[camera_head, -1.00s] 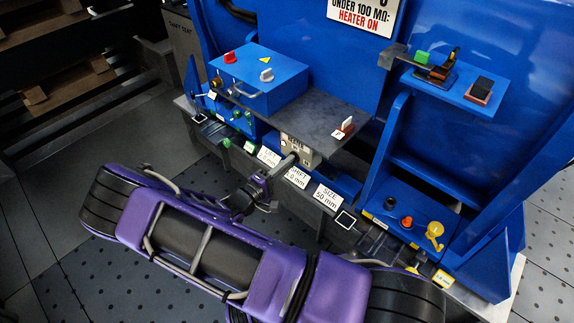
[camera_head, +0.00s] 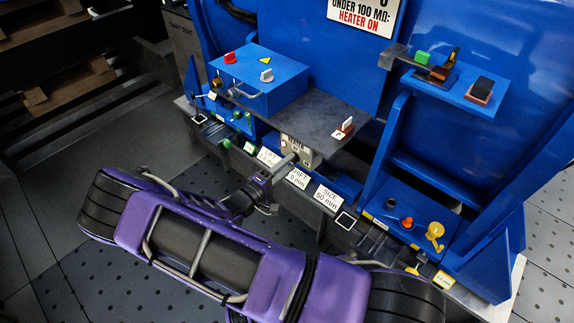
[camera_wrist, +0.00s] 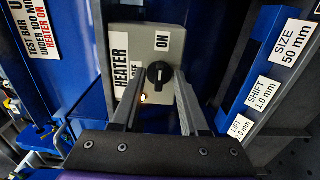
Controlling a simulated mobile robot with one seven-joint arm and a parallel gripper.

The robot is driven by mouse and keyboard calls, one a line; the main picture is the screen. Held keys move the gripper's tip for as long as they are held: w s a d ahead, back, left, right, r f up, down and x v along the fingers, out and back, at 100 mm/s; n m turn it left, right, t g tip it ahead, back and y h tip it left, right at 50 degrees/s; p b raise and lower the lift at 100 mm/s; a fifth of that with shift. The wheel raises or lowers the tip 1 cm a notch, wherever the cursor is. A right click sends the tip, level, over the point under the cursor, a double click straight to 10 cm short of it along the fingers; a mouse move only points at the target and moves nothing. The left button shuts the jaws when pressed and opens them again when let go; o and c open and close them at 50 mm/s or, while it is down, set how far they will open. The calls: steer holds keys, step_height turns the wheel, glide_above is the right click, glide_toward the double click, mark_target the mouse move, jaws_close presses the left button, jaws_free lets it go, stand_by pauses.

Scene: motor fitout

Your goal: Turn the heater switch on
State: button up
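The heater switch is a grey box (camera_wrist: 150,45) with a round black knob (camera_wrist: 159,75) on its face. ON is printed above the knob and OFF to its left, partly hidden by a finger. A white HEATER label is at the box's left edge. A pale mark shows on the knob, but its exact direction is hard to tell. My gripper (camera_wrist: 158,82) is open, its fingers either side of the knob; contact cannot be told. In the head view the box (camera_head: 300,150) sits under the grey shelf, with my gripper (camera_head: 286,162) at its front.
The grey shelf (camera_head: 335,120) overhangs the switch. Label plates, including SIZE 50 mm (camera_head: 328,197), line the front edge. A blue panel with a yellow knob (camera_head: 435,231) is at the right.

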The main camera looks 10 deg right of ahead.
steer(key=v, duration=1.7)
steer(key=shift+a+p, duration=0.15)
steer(key=shift+p, duration=0.15)
steer(key=shift+r, duration=0.1)
